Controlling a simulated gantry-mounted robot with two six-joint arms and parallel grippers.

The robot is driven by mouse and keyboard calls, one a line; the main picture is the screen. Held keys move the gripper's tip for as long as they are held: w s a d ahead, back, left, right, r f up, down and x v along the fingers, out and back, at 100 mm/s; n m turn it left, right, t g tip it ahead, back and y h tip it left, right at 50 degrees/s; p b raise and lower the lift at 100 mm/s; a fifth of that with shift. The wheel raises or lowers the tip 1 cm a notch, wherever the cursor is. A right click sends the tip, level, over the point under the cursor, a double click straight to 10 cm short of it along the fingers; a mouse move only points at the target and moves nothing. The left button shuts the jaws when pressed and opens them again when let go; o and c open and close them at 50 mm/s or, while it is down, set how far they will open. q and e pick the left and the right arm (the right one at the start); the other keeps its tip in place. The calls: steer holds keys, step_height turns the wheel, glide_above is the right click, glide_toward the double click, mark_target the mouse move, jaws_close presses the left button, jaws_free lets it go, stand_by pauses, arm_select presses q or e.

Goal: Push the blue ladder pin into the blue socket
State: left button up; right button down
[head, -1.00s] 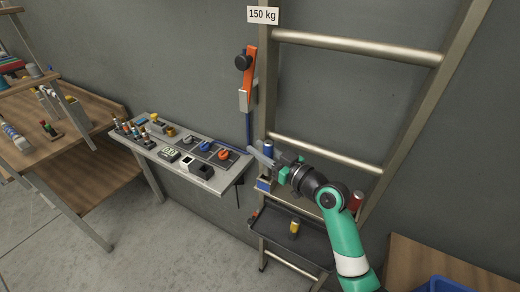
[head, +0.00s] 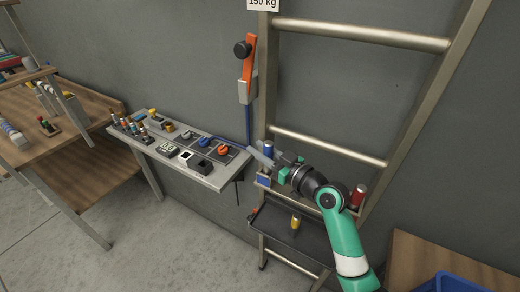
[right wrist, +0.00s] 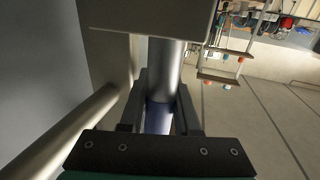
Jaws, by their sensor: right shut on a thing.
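The blue ladder pin (head: 268,149) is upright at the ladder's left rail, with its blue top showing in the head view. My right gripper (head: 271,158) is shut on it. In the right wrist view, the fingers (right wrist: 162,105) clasp the pin's blue part (right wrist: 157,120), and its grey metal shaft (right wrist: 165,68) runs up to a pale block. The blue socket (head: 264,181) is on the left rail just below the gripper. Whether the shaft tip is inside it is hidden. My left gripper is out of view.
A red pin (head: 357,196) stands at the right rail beside my arm. A yellow pin (head: 295,223) stands on the dark tray (head: 280,235) below. The control shelf (head: 215,180) is close on the left. An orange lever (head: 249,64) hangs above.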

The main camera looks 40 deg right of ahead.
steer(key=shift+f+b, duration=0.55)
steer(key=shift+f, duration=0.15)
steer(key=c, duration=0.7)
jaws_free()
steer(key=shift+o, duration=0.8)
steer(key=shift+a, duration=0.1)
steer(key=shift+f, duration=0.1)
